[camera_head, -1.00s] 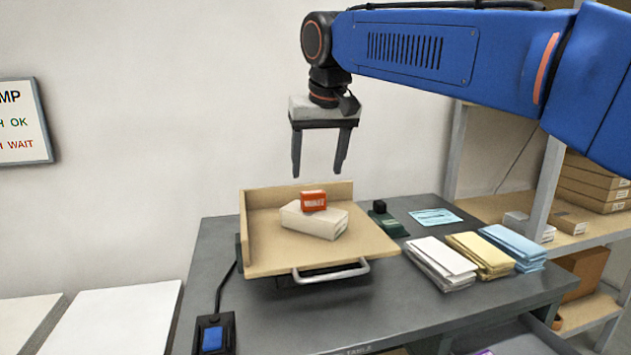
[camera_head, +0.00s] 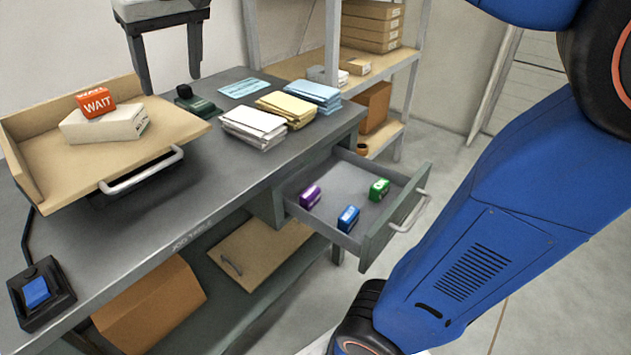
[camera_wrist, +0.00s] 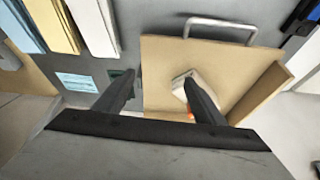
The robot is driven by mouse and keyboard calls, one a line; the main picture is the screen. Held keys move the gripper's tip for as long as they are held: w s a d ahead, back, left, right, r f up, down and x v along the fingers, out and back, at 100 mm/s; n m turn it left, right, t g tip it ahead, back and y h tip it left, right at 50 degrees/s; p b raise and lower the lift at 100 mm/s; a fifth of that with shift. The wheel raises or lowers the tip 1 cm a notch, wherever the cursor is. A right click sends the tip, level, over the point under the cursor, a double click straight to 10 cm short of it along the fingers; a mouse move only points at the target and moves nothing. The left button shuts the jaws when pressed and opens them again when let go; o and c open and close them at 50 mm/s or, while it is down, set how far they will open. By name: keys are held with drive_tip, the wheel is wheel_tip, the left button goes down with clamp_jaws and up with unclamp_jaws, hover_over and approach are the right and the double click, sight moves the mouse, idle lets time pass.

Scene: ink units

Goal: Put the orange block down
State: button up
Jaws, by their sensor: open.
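The orange block (camera_head: 96,101), marked WAIT, rests on top of a white box (camera_head: 103,125). The box stands on a wooden tray (camera_head: 55,165) with raised sides at its left and back. My gripper (camera_head: 170,85) is open and empty, apart from the block. In the head view its fingers point down, to the right of the block. In the wrist view my open fingers (camera_wrist: 158,80) reach over the tray (camera_wrist: 160,60). A sliver of the orange block (camera_wrist: 190,115) shows there beside the right finger, which hides most of it and part of the white box (camera_wrist: 182,88).
An open drawer (camera_head: 335,185) holds a purple block (camera_head: 310,196), a blue block (camera_head: 348,219) and a green block (camera_head: 379,189). White, yellow and blue paper stacks (camera_head: 285,110) lie on the grey table. A blue button (camera_head: 36,292) is at front left; shelves stand behind.

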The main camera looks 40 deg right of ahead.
drive_tip(key=shift+m+h, duration=0.3)
drive_tip(key=shift+m, duration=0.3)
drive_tip(key=s+d+f, duration=0.3)
drive_tip(key=f, duration=0.1)
drive_tip(key=s+d+f, duration=0.7)
drive_tip(key=d, duration=0.1)
drive_tip(key=shift+s+d+f, duration=0.2)
drive_tip(key=shift+s+f, duration=0.1)
drive_tip(key=shift+f, duration=0.1)
drive_tip(key=s+d+f, duration=0.2)
drive_tip(key=s+f, duration=0.3)
drive_tip(key=f, duration=0.2)
drive_tip(key=s+d+f+m, duration=0.1)
drive_tip(key=s+d+f, duration=0.2)
drive_tip(key=s+f, duration=0.2)
drive_tip(key=shift+s+d+f, duration=0.25)
drive_tip(key=shift+s+f, duration=0.05)
drive_tip(key=shift+f, duration=0.65)
drive_tip(key=shift+c, duration=0.4)
